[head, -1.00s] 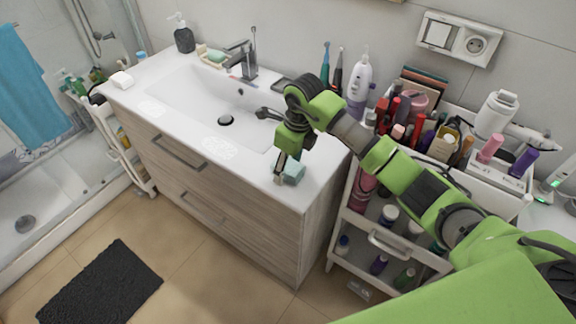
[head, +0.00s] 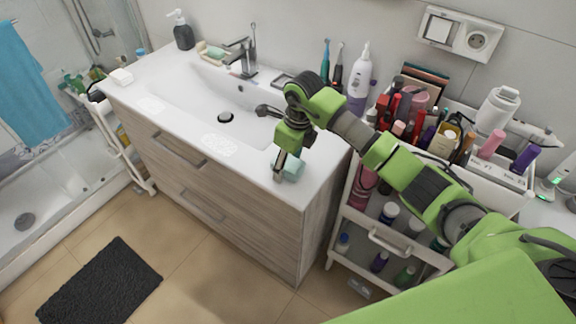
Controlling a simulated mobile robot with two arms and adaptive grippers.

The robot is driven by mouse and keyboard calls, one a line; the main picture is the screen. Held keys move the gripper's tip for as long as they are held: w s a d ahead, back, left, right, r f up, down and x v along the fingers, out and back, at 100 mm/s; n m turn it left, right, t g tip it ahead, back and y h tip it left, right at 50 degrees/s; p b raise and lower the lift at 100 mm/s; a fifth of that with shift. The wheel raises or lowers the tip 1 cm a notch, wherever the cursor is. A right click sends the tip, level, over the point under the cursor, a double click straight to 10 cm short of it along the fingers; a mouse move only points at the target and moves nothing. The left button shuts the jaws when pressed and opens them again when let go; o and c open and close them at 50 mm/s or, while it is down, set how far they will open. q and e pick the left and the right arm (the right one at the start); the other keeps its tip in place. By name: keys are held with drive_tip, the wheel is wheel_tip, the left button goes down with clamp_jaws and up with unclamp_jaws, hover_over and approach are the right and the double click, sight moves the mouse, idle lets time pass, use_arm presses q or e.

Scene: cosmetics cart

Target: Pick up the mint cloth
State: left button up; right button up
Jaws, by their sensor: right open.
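The mint cloth (head: 292,169) is a small pale green bundle on the white countertop, near its front right corner. My right gripper (head: 283,172) points down at the cloth, with a finger in front of its left side. The gripper is open. The gripper and wrist hide part of the cloth, and I cannot tell whether the fingers touch it. My left gripper does not show.
The white sink basin (head: 205,100) lies to the left. A purple and white bottle (head: 360,80) and toothbrushes stand behind my arm. The cosmetics cart (head: 352,215), full of bottles, stands at the right. The counter's front edge is close to the gripper.

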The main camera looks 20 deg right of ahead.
drive_tip(key=c, duration=1.2)
drive_tip(key=shift+s+r, duration=0.1)
drive_tip(key=shift+r+p, duration=0.15)
drive_tip(key=shift+p, duration=0.25)
drive_tip(key=shift+w+r+b, duration=0.2)
drive_tip(key=shift+r+b, duration=0.3)
drive_tip(key=shift+r, duration=0.65)
drive_tip(key=shift+s+a+r+b, duration=0.35)
drive_tip(key=shift+a+r+b, duration=0.55)
drive_tip(key=shift+a+r, duration=1.2)
drive_tip(key=shift+s+a+r+b, duration=0.3)
drive_tip(key=shift+a+r+b, duration=0.9)
drive_tip(key=shift+a, duration=1.35)
drive_tip(key=shift+s+a+r+b, duration=0.35)
drive_tip(key=shift+a+r+b, duration=0.25)
drive_tip(key=shift+a+r, duration=1.65)
drive_tip(key=shift+f, duration=0.15)
